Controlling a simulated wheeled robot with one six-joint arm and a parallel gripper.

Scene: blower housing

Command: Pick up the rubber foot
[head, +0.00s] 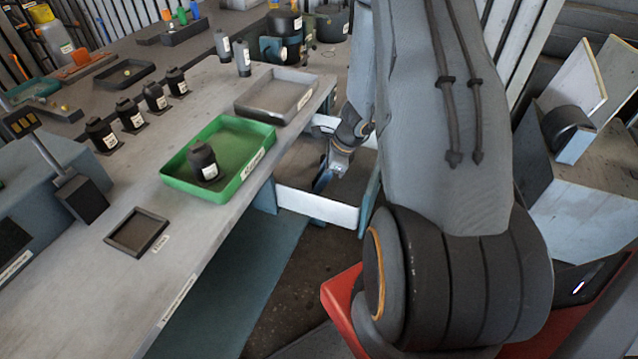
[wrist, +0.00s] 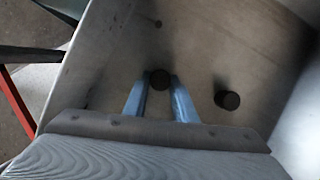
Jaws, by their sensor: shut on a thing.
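In the wrist view, a small dark round rubber foot (wrist: 160,79) sits between the two blue fingertips of my gripper (wrist: 160,82). The fingers are shut on it. A second dark round foot (wrist: 228,98) lies to the right on the floor of a pale box (wrist: 105,50), apart from my gripper. In the head view my gripper (head: 325,176) reaches down into this box (head: 318,208) beside the workbench. The held foot cannot be made out there.
The box walls stand close around my gripper. A small dark spot (wrist: 157,23) shows on the box floor. The workbench (head: 110,285) holds a green tray (head: 240,145) with a black part (head: 203,162), a grey tray (head: 275,95) and several black parts.

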